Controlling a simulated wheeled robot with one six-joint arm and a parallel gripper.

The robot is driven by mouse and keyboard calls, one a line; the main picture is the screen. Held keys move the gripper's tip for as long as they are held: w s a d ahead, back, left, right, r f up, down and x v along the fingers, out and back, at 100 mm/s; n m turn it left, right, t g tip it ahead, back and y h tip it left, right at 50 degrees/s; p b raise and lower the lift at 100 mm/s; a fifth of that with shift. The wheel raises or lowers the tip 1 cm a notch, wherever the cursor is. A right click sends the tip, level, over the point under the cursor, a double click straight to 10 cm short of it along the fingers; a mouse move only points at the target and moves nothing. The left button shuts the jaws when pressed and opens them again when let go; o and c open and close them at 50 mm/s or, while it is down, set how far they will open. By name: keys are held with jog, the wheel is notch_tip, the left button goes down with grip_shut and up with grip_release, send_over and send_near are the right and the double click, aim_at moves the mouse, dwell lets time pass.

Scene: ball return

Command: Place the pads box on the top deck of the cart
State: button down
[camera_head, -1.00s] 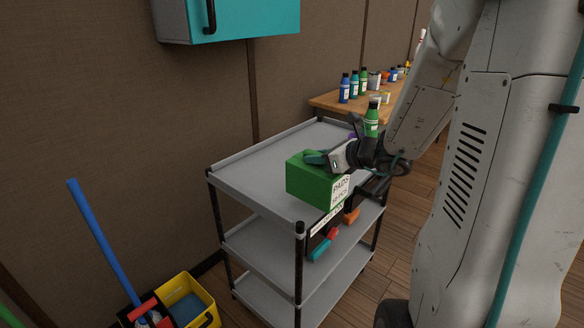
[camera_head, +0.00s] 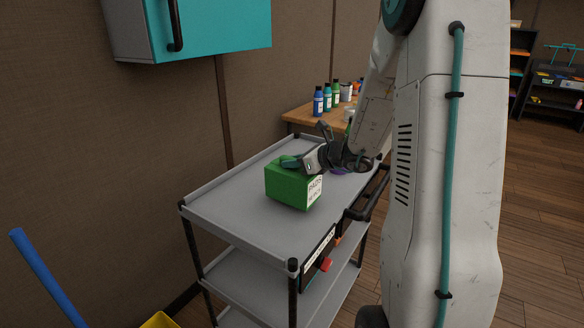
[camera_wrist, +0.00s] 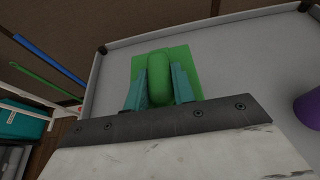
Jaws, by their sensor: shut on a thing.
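The pads box (camera_head: 293,187) is green with a white label that reads PADS. In the head view it is over the top deck of the grey cart (camera_head: 229,206), near the deck's middle. I cannot tell whether its underside touches the deck. My gripper (camera_head: 292,161) is shut on the raised green grip on top of the box. In the wrist view the teal fingers (camera_wrist: 159,88) stand on both sides of that grip, and the green box (camera_wrist: 190,62) shows below it. The box looks upright.
A purple thing (camera_wrist: 309,108) is on the deck to the right in the wrist view. The deck has a raised rim. A wooden table (camera_head: 300,116) with several bottles stands behind. A teal cabinet (camera_head: 215,25) hangs on the wall. The deck's left part is clear.

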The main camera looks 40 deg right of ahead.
jog(key=shift+f, duration=1.2)
jog(key=c, duration=1.2)
grip_release()
jog(key=shift+f, duration=0.15)
jog(key=shift+o, duration=0.2)
